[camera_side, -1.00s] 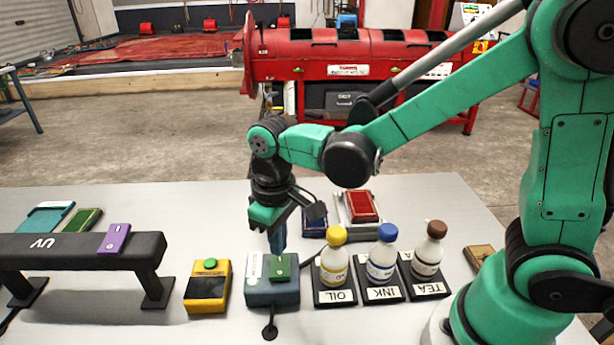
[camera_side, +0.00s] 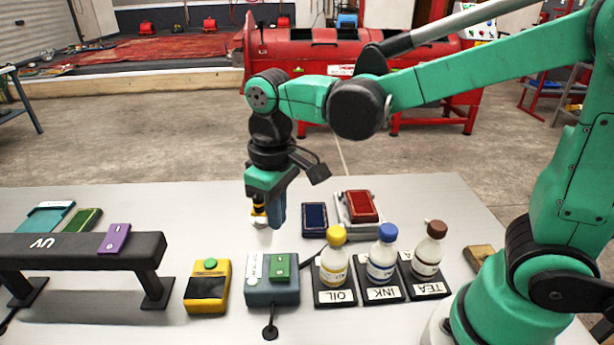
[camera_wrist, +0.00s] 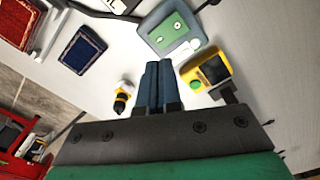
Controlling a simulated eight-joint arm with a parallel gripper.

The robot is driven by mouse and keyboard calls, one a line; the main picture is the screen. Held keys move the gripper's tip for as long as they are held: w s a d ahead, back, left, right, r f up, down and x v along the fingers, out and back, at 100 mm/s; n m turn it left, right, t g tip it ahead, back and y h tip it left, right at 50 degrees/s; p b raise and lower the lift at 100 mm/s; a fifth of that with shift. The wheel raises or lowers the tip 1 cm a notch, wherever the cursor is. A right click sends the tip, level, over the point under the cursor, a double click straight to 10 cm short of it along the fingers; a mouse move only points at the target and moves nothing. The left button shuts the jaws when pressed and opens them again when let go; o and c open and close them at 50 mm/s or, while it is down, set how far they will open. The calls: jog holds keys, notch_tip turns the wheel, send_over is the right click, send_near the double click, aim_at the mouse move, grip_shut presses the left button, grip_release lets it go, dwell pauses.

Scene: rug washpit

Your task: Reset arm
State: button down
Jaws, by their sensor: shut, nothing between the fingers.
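My gripper (camera_side: 279,224) points down over the white table, raised behind the grey-blue box and clear of it. Its two blue-grey fingers lie together with nothing between them, as the wrist view shows (camera_wrist: 158,68). The grey-blue box (camera_side: 272,292) has a green piece (camera_side: 280,268) on top, also seen in the wrist view (camera_wrist: 172,36). A small yellow, white and black item (camera_side: 259,214) stands close behind the fingers in the side view, partly hidden. In the wrist view it (camera_wrist: 124,95) is apart from them.
Bottles of oil (camera_side: 335,262), ink (camera_side: 382,258) and tea (camera_side: 428,255) stand right of the box. A yellow device (camera_side: 207,290) stands left. A black UV bench (camera_side: 70,250) carries a purple block (camera_side: 114,238). Blue (camera_side: 314,218) and red (camera_side: 361,206) rug-like pieces lie behind the bottles.

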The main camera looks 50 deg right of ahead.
jog(key=s+d+r+m+t, duration=0.1)
jog(key=s+d+m+t, duration=0.2)
jog(key=d+t, duration=0.4)
jog(key=shift+s+d+r, duration=0.15)
jog(key=shift+d+r, duration=0.05)
jog(key=shift+r, duration=0.2)
